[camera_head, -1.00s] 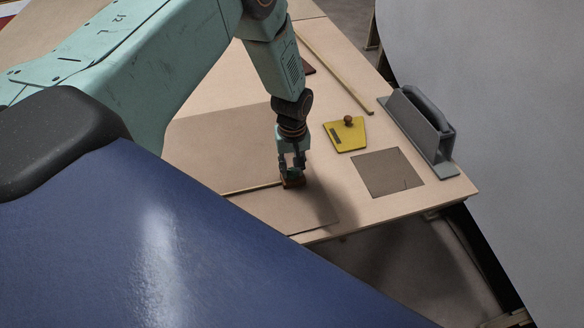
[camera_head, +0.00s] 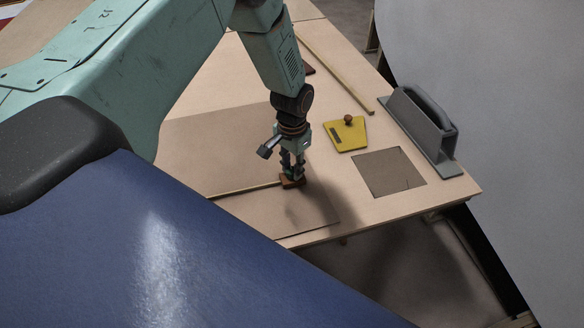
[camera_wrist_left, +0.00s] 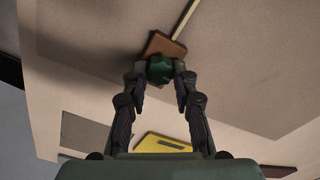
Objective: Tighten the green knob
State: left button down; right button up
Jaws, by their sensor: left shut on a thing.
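My left gripper (camera_head: 292,174) points down over the workbench, its fingers closed around the green knob. The green knob (camera_wrist_left: 160,69) shows best in the left wrist view, between the two fingertips. It sits on a small brown block (camera_wrist_left: 167,47), which also shows in the head view (camera_head: 291,183) under the fingers. The block is at the end of a thin wooden strip (camera_head: 245,189) that lies on a brown sheet. In the head view the knob is mostly hidden by the fingers. My right gripper is not in view.
A yellow plate (camera_head: 350,138) with a brown knob lies right of the gripper. A long thin strip (camera_head: 335,73) lies at the back. The bench's front edge is close.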

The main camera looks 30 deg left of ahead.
aim_at(292, 170)
pick_arm(q)
jog(key=m+b, duration=0.1)
jog(key=m, duration=0.3)
jog(key=shift+m, duration=0.3)
dwell(0.3)
jog(key=c, duration=1.1)
grip_release()
jog(key=shift+o, duration=0.2)
notch_tip(292, 170, up, 12)
